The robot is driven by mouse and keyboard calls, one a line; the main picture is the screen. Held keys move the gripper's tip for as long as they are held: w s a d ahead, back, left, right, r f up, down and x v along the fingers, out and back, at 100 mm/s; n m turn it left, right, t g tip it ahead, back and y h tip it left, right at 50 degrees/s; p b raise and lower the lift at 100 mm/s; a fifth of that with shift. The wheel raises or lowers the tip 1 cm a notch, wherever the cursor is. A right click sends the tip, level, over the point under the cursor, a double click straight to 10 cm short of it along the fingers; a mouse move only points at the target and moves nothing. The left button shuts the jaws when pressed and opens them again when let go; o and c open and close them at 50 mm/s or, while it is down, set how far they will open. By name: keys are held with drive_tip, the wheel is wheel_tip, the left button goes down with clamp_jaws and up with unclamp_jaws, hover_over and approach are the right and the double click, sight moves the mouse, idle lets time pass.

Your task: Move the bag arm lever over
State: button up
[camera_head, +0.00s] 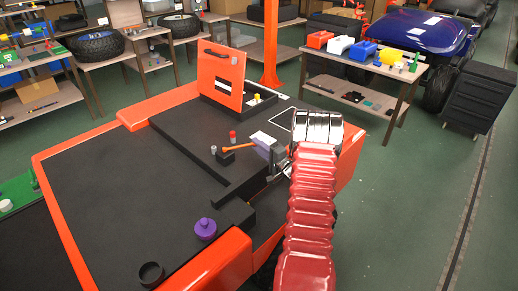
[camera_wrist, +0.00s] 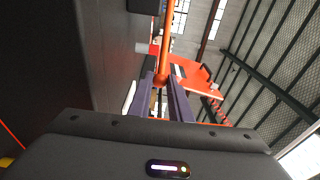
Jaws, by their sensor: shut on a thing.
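The bag arm lever is a thin orange bar (camera_head: 238,147) lying low across the black cart top, with its left end at a small black block (camera_head: 226,158). My gripper (camera_head: 262,146) is at the lever's right end, just left of my silver and red arm. In the wrist view the orange bar (camera_wrist: 167,42) runs down from the top edge to between the two purple-grey fingers of my gripper (camera_wrist: 158,92). The fingers are shut on the lever near its end. The exact contact is partly hidden by the fingers and the gripper body.
An upright orange panel (camera_head: 221,73) stands behind the lever. A red-capped cylinder (camera_head: 232,136) and a grey one (camera_head: 213,150) stand near its block. A purple knob (camera_head: 205,229) and a black ring (camera_head: 151,273) are at the front. The cart's left surface (camera_head: 110,190) is clear.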

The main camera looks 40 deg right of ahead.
drive_tip(key=shift+w+d+f, duration=0.1)
drive_tip(key=shift+w+d, duration=0.1)
drive_tip(key=shift+w, duration=0.4)
drive_tip(key=shift+w+d+f, duration=0.1)
drive_tip(key=shift+w+d, duration=0.1)
drive_tip(key=shift+w, duration=0.35)
drive_tip(key=shift+w, duration=0.2)
drive_tip(key=shift+w+d+r, duration=0.1)
drive_tip(key=shift+w+d, duration=0.05)
drive_tip(key=shift+w, duration=0.15)
drive_tip(key=shift+r, duration=0.1)
drive_tip(key=o, duration=0.9)
drive_tip(key=shift+w+r, duration=0.1)
drive_tip(key=shift+w, duration=0.1)
drive_tip(key=shift+s, duration=0.1)
